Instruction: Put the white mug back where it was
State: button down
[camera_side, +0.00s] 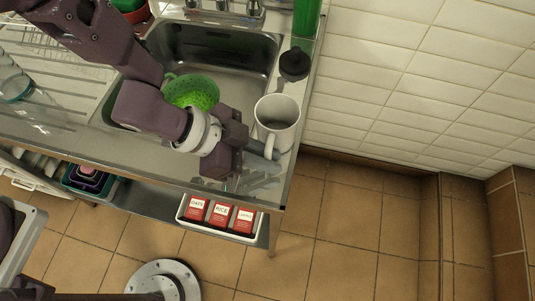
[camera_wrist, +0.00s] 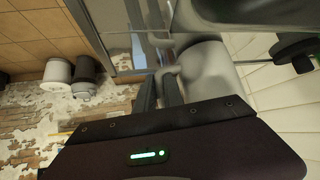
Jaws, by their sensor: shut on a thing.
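The white mug (camera_side: 277,118) is upright or nearly so at the right end of the steel sink counter (camera_side: 300,75), its opening facing the side camera. My gripper (camera_side: 262,153) is at the mug's near side and shut on its handle. In the wrist view the mug (camera_wrist: 207,72) is partly cut off, with its handle at the fingers of my gripper (camera_wrist: 163,88). Whether the mug's base touches the counter cannot be told.
Behind the mug stand a black-topped item (camera_side: 294,64) and a green bottle (camera_side: 307,18). A green colander (camera_side: 191,92) is in the sink basin (camera_side: 245,50), left of the mug. A tiled wall (camera_side: 375,90) rises on the right. Red boxes (camera_side: 219,215) sit in a white tray below.

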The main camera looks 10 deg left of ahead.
jog(key=c, duration=1.5)
grip_release()
jog(key=shift+f, duration=0.1)
jog(key=shift+o, duration=0.2)
